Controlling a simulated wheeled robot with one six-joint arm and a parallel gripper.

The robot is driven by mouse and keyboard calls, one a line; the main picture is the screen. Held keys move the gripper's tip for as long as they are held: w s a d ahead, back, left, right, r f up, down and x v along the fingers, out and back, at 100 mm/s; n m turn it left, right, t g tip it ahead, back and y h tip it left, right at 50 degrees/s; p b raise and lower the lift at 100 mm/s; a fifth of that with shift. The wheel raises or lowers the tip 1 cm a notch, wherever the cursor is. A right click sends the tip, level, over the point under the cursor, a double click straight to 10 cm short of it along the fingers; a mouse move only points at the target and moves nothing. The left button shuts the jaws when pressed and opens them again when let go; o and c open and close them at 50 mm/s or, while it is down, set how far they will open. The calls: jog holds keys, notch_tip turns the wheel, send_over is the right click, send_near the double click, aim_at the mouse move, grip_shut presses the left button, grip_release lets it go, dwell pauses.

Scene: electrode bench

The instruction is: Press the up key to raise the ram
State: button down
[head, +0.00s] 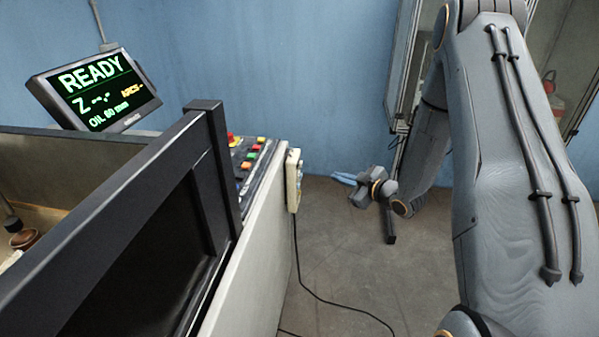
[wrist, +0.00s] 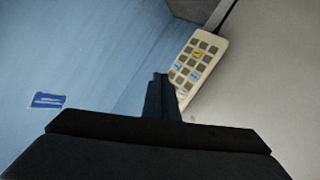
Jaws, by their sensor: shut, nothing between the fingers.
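A cream keypad pendant (head: 293,180) hangs on the side of the machine in the head view, seen nearly edge-on. In the wrist view the pendant (wrist: 210,46) is tilted, with grey keys, one yellow key (wrist: 197,54) and blue keys (wrist: 194,76). The markings are too small to tell which is the up key. My gripper (wrist: 161,78) is shut and empty, its tips left of the pendant's lower end in the picture. The fingers may cover part of that end; contact cannot be told. In the head view my wrist is right of the pendant. The ram is not clearly visible.
A monitor (head: 97,89) reads READY, Z with dashes, and an oil value. A panel with coloured buttons (head: 247,160) tops the machine (head: 240,285). A black cable (head: 318,296) runs from the pendant to the floor (head: 335,265). The blue wall (head: 290,70) stands behind.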

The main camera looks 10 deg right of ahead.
aim_at(298, 173)
jog(key=w+a, duration=0.2)
jog(key=a, duration=0.6)
jog(key=shift+w+a+b, duration=0.2)
jog(key=shift+w+b, duration=0.2)
jog(key=shift+a, duration=0.1)
dwell(1.9)
jog(key=shift+w+a, duration=0.1)
jog(key=shift+a, duration=0.15)
